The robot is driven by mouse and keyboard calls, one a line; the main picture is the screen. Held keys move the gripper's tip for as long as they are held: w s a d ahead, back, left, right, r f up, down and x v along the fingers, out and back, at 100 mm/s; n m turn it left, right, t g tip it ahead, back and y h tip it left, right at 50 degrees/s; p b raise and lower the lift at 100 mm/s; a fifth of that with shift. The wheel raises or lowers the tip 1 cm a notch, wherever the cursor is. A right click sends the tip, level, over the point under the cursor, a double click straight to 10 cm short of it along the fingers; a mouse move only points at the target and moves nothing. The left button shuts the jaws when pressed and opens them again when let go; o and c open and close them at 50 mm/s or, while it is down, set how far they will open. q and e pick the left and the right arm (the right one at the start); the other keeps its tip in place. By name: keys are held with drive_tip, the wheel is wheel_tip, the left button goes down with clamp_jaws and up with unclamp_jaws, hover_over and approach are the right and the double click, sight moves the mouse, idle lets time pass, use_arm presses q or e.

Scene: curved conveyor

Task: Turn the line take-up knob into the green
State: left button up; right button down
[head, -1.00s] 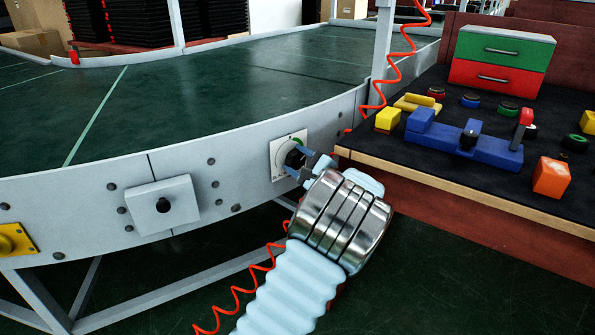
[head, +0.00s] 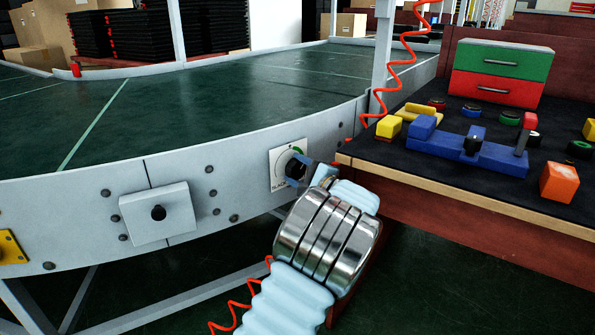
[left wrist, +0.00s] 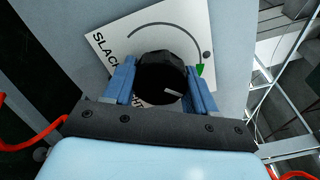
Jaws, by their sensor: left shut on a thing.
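The take-up knob (left wrist: 162,78) is black and round, with a white pointer line on its face. It sits on a white dial plate (left wrist: 105,45) printed with SLACK, a curved arrow and a green mark (left wrist: 200,70). In the left wrist view the pointer line points right, with the green mark above and to the right of it. In the head view the plate (head: 274,172) is on the conveyor's side wall. My left gripper (left wrist: 160,88) is shut on the knob, one blue finger on each side. It also shows in the head view (head: 297,170), hiding much of the knob.
A grey box with a black button (head: 158,213) is on the conveyor wall (head: 90,190) to the left. A workbench edge (head: 450,197) lies close to the right of my gripper, with blocks and a drawer box (head: 500,72) on it. A red coiled cable (head: 384,85) hangs behind.

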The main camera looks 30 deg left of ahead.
use_arm(q)
drive_tip(key=o, duration=1)
drive_tip(key=shift+o, duration=0.2)
drive_tip(key=shift+d, duration=0.15)
drive_tip(key=v, duration=1.3)
drive_tip(key=shift+s+d+p, duration=0.2)
drive_tip(key=shift+d+p, duration=0.1)
drive_tip(key=shift+f, duration=0.1)
